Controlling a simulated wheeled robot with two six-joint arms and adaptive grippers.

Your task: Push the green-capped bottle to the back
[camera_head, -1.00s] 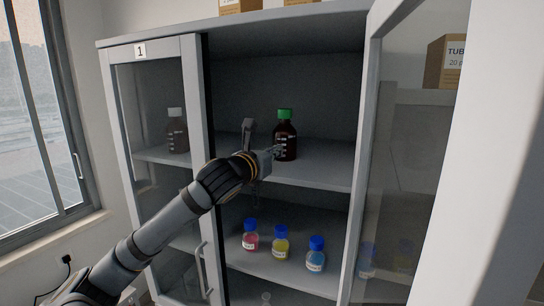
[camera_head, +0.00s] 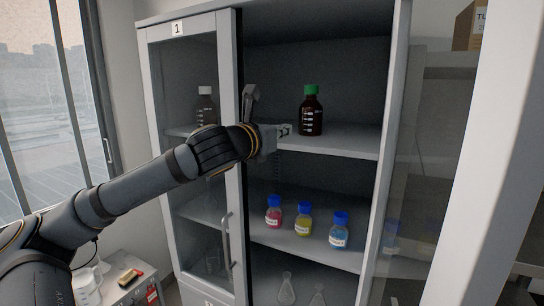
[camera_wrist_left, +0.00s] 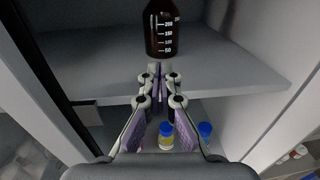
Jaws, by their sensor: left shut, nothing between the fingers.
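The green-capped bottle (camera_head: 311,115) is dark brown with white markings and stands upright on the cabinet's upper shelf (camera_head: 350,143). Its lower part also shows at the top of the left wrist view (camera_wrist_left: 161,36), where the cap is out of frame. My left gripper (camera_head: 287,131) is at the front of that shelf, just left of the bottle in the head view. Its fingers (camera_wrist_left: 160,70) are shut and empty, and point toward the bottle with a small gap visible between them. My right gripper is not in view.
Small blue-capped bottles with pink (camera_head: 274,214), yellow (camera_head: 303,222) and blue (camera_head: 338,233) liquid stand on the lower shelf. The closed left glass door (camera_head: 228,150) is beside my arm. Another brown bottle (camera_head: 206,108) stands behind it. The open right door (camera_head: 405,170) is at right.

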